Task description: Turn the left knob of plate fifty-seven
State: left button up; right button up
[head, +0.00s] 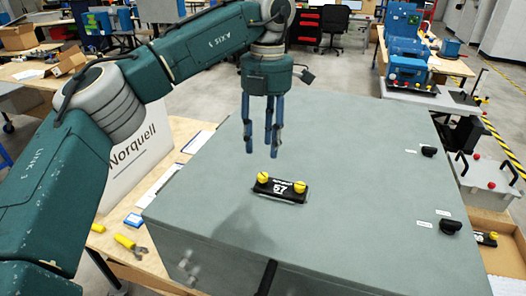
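A small black plate (281,190) with white lettering lies on the flat top of a large grey-green cabinet (350,150). The lettering looks like 57, though it is small and appears turned. The plate carries two yellow knobs: one at its left end (263,177) and one at its right end (300,187). My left gripper (262,153) points down above and slightly behind the plate. Its blue fingers are spread apart with nothing between them, and the tips are clear of both knobs. My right gripper is not in view.
Two black knobs (429,151) (451,227) with white labels sit along the cabinet's right side. A black handle-like part (267,278) shows at the front edge. A Norquell box (135,150) and a yellow-handled tool (126,242) are at left. The cabinet top around the plate is clear.

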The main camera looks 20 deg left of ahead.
aim_at(263, 175)
pick_arm(q)
jog(key=f+m+p, duration=0.2)
jog(key=f, duration=0.2)
jog(key=f+m+p, duration=0.2)
jog(key=f+p, duration=0.1)
jog(key=f, duration=0.1)
jog(key=shift+w+a+f+t, duration=0.15)
jog(key=shift+a+f+t, duration=0.05)
jog(key=shift+f+t, duration=0.1)
jog(key=shift+f, duration=0.45)
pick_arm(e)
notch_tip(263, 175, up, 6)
pick_arm(q)
jog(key=shift+c, duration=0.3)
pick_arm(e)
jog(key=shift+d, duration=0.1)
pick_arm(q)
grip_shut()
